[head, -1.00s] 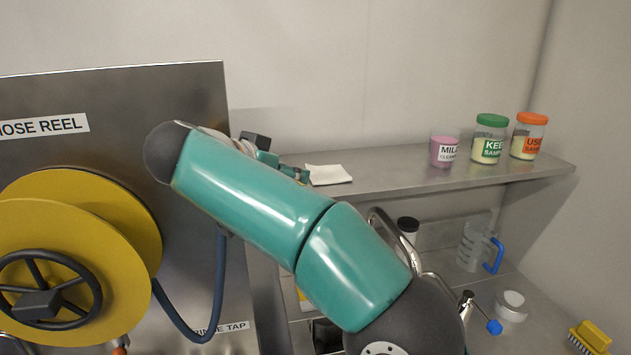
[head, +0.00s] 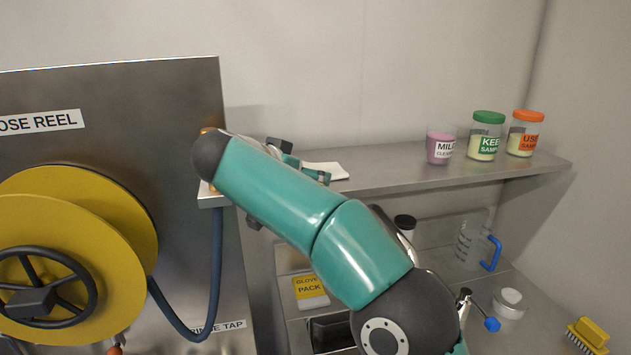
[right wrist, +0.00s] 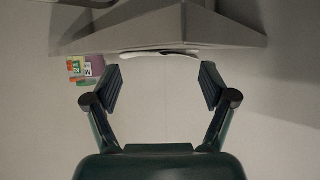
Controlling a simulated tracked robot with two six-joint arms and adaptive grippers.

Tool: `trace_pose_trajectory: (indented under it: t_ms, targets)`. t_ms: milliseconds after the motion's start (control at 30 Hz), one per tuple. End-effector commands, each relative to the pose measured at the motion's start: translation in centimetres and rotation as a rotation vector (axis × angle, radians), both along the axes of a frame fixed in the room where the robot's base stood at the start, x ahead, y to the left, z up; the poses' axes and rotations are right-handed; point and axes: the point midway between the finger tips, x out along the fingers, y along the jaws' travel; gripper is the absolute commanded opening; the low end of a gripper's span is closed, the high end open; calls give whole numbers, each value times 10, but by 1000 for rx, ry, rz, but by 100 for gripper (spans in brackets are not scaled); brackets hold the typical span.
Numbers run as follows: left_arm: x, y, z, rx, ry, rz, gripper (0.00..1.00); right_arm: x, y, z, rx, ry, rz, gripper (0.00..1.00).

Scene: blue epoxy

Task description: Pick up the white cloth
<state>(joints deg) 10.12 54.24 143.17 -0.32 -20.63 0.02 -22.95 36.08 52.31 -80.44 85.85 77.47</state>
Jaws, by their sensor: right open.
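The white cloth (head: 332,169) lies folded flat on the metal shelf (head: 400,181), near the shelf's left end. My right gripper (head: 308,168) is at the cloth's left side and covers part of it in the head view. In the right wrist view my right gripper (right wrist: 160,85) is open, with nothing between its fingers. There the cloth (right wrist: 160,53) shows as a thin white strip along the shelf, ahead of the gap between the fingertips. Contact with the cloth cannot be seen. My left gripper is not in view.
A pink-filled cup (head: 440,146), a green-lidded jar (head: 486,136) and an orange-lidded jar (head: 525,134) stand at the shelf's right. A hose reel (head: 75,255) is at left. Below are a glove pack (head: 310,291), a jug (head: 471,243) and a yellow brush (head: 587,336). The shelf's middle is clear.

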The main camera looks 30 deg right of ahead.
Motion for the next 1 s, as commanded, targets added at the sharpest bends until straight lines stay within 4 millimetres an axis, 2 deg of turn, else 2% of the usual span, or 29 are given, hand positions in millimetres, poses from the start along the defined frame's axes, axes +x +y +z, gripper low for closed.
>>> trace_pose_trajectory:
  t_ms: [233, 933, 1000]
  targets:
    - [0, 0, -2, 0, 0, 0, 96, 9, -15, -9, -1, 1, 0, 83]
    - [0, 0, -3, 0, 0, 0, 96, 13, -22, -13, 0, 0, -1, 83]
    - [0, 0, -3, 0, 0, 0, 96, 13, -22, -13, 0, 0, 0, 80]
